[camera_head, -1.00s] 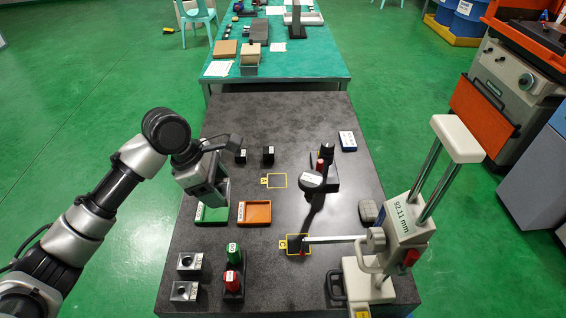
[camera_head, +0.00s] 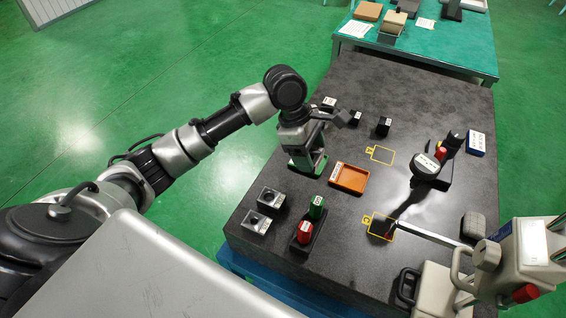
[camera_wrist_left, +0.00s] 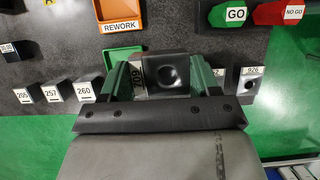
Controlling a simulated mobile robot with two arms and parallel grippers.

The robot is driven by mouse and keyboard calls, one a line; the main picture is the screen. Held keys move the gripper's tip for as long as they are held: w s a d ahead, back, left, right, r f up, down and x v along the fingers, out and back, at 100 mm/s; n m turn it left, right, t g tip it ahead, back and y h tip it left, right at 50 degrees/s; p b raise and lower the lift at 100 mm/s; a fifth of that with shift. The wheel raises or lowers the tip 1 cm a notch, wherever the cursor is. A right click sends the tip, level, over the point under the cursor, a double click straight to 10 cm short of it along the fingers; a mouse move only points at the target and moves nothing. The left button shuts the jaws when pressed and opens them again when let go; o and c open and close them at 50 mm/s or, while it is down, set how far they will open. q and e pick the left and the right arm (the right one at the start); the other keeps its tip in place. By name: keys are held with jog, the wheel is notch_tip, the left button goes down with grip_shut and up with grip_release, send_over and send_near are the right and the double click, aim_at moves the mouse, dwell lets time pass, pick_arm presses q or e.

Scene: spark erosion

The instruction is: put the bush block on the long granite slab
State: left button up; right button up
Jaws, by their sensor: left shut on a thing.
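My left gripper (camera_head: 303,160) is over the green tray (camera_head: 320,168) on the dark speckled granite top (camera_head: 290,255). In the left wrist view its two fingers (camera_wrist_left: 160,78) are shut on a dark block with a round hollow (camera_wrist_left: 167,72), which looks like the bush block. In the head view the arm mostly hides the block. I cannot tell whether it touches the tray. Whether this granite top is the long slab is unclear. My right gripper is not in view.
An orange REWORK tray (camera_head: 349,179) adjoins the green tray. Two holed steel blocks (camera_head: 271,197) and the red and green gauges (camera_head: 311,222) stand towards the front. Small dark labelled blocks (camera_head: 384,126) stand behind.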

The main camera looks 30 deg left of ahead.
pick_arm(q)
jog(key=p, duration=0.1)
send_over(278, 180)
jog(key=a, duration=0.1)
jog(key=f, duration=0.5)
jog(key=shift+a, duration=0.2)
jog(key=shift+f+p, duration=0.55)
jog(key=shift+f, duration=1.5)
jog(key=o, duration=1)
jog(key=shift+f, duration=0.15)
jog(key=shift+c, duration=0.2)
jog(key=b+v, duration=0.1)
jog(key=v, duration=1.1)
